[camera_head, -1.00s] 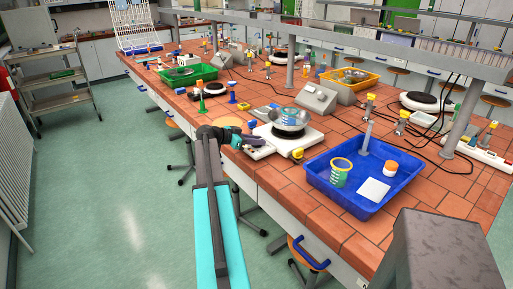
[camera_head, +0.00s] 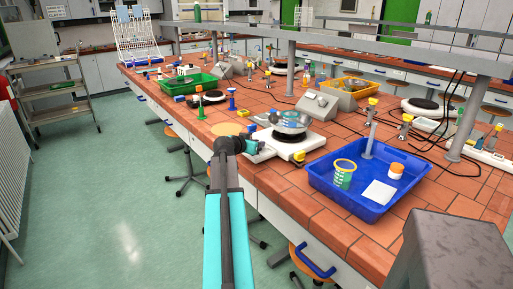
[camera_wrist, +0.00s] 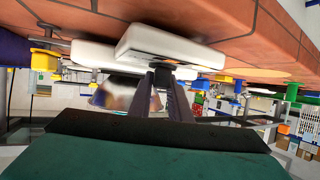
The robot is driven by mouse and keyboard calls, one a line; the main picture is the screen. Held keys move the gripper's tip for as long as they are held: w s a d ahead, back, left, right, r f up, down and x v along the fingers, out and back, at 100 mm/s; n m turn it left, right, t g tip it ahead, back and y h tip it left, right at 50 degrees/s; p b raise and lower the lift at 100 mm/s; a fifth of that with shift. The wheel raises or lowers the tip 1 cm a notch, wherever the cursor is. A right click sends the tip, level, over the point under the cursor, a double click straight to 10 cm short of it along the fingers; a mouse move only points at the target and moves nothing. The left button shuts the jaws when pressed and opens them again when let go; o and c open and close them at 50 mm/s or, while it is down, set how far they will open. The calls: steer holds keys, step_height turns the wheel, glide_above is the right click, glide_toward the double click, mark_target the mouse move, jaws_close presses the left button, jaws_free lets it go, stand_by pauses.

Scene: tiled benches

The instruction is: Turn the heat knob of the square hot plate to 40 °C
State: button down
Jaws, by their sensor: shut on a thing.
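The square hot plate is white and stands near the bench's front edge in the head view (camera_head: 303,147). A shiny metal bowl (camera_head: 289,121) sits on top of it. My gripper (camera_head: 259,151) is at the hot plate's front left side. In the wrist view the hot plate (camera_wrist: 165,42) appears upside down, and my gripper's fingers (camera_wrist: 163,72) reach its front face. The fingers are close together, shut on the heat knob. The knob itself is hidden between them, so its setting cannot be read.
A blue tray (camera_head: 318,183) with a beaker and an orange-capped jar lies right of the hot plate. A small yellow object (camera_head: 299,157) is close to the hot plate's front right. A green tray (camera_head: 183,86) stands further left.

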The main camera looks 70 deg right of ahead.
steer(key=shift+w+d+r+n+t, duration=0.1)
steer(key=shift+r+n+t, duration=0.1)
steer(key=shift+n+t, duration=0.65)
steer(key=c, duration=1.6)
jaws_free()
steer(key=shift+f, duration=0.1)
steer(key=shift+c, duration=0.2)
steer(key=shift+v, duration=0.8)
steer(key=b+v, duration=0.2)
steer(key=v, duration=1)
steer(key=shift+f, duration=0.15)
